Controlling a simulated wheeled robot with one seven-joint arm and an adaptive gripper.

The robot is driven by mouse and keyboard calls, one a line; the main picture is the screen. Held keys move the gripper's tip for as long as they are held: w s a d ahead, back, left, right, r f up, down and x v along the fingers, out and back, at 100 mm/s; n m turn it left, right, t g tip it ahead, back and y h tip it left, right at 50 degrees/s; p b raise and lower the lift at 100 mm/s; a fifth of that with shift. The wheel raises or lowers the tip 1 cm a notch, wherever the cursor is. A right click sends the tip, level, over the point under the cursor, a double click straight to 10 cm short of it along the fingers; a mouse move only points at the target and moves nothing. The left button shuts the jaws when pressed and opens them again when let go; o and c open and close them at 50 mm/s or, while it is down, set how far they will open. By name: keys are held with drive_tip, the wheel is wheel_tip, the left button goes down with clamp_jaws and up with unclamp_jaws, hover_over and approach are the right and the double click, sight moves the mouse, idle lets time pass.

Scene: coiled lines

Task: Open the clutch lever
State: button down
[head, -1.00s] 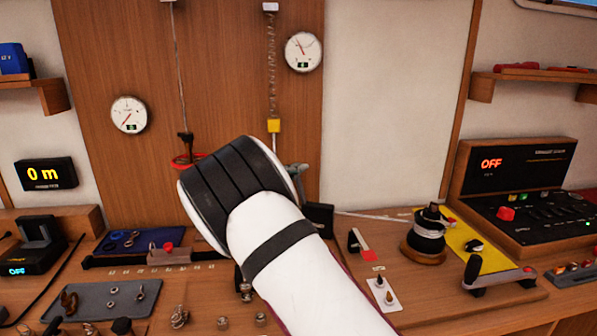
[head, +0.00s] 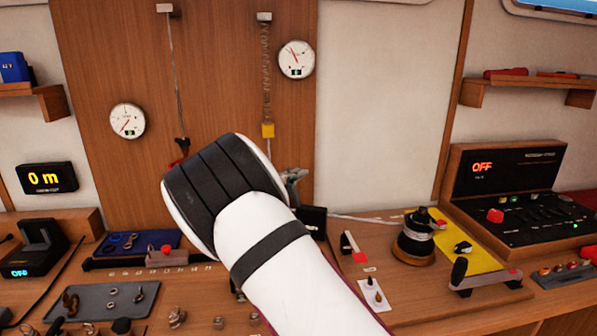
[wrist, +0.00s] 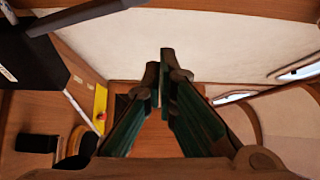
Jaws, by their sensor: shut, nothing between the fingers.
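I cannot tell for sure which part is the clutch lever. One candidate is a bar with a black grip (head: 459,272) and a red end, at the front right of the bench. Another is a small upright black-and-white lever (head: 347,242) left of the dark spool (head: 417,238). My gripper (head: 293,176) is mostly hidden behind my arm in the head view, in front of the back wall and apart from both candidates. In the wrist view my gripper (wrist: 162,62) has its green fingers together at the tips, with nothing between them.
A control box (head: 513,190) reading OFF stands at the right. A grey tray (head: 100,298) with metal parts lies at the left. A black box (wrist: 30,60) is close beside my gripper in the wrist view.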

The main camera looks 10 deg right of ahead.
drive_tip(key=v, duration=0.7)
drive_tip(key=shift+f, duration=0.4)
drive_tip(key=shift+d, duration=0.1)
drive_tip(key=s+d+r+m+g+y, duration=0.2)
drive_tip(key=s+d+m+g, duration=0.3)
drive_tip(key=s+d+m, duration=0.5)
drive_tip(key=s+d+r+m+g+y, duration=0.2)
drive_tip(key=s+d+m+g, duration=0.3)
drive_tip(key=s+d+m, duration=0.55)
drive_tip(key=s+a+m+y, duration=0.4)
drive_tip(key=s+m, duration=0.8)
drive_tip(key=s, duration=0.1)
drive_tip(key=s+a+r+m+t+y, duration=0.1)
drive_tip(key=s+a+m+y, duration=0.3)
drive_tip(key=s+m, duration=0.9)
drive_tip(key=shift+s+a, duration=0.3)
drive_tip(key=shift+s, duration=0.05)
